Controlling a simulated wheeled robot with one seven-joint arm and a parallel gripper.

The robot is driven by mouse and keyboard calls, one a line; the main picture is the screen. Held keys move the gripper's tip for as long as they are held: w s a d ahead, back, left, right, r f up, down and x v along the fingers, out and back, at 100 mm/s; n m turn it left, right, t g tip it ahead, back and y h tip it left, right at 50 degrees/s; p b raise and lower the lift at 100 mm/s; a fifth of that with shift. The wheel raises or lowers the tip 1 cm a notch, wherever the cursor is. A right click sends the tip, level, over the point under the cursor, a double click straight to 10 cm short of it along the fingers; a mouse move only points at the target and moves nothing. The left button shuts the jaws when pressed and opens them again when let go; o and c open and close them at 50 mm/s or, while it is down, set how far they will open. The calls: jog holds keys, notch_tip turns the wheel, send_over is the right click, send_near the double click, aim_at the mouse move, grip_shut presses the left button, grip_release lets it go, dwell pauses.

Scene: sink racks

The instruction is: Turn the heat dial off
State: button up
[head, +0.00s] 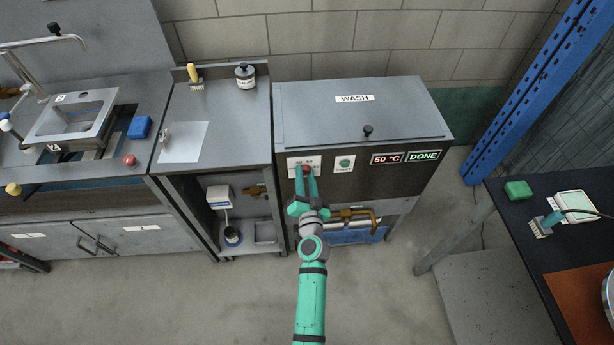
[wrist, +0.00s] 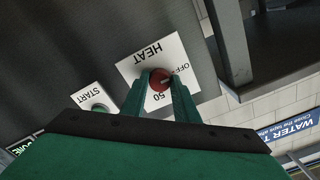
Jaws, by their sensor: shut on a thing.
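The heat dial (wrist: 158,82) is a red knob on a white plate (wrist: 172,55) marked HEAT, OFF and 50; the print appears upside down in the wrist view. The plate is on the front of the wash unit (head: 355,120), at its upper left. My gripper (wrist: 160,86) is shut on the dial, with one green finger on each side of it. In the head view, my gripper (head: 306,178) reaches the dial from the front and covers part of the plate. A pale mark on the knob points toward the OFF side, but its exact setting is hard to tell.
A green START button (head: 344,162) sits right of the dial, then displays reading 50 °C (head: 387,158) and DONE (head: 423,156). A brass pipe (head: 355,214) runs below the panel. A bench (head: 215,125) stands at left, a dark table (head: 545,240) at right.

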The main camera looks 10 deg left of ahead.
jog(key=shift+s+a+f, duration=0.1)
jog(key=shift+a, duration=0.2)
jog(key=shift+d, duration=0.15)
jog(key=o, duration=1.1)
jog(key=shift+d, duration=0.1)
jog(key=shift+c, duration=0.2)
jog(key=shift+s, duration=0.1)
jog(key=v, duration=1)
jog(key=shift+s+d, duration=0.2)
jog(key=shift+s, duration=0.15)
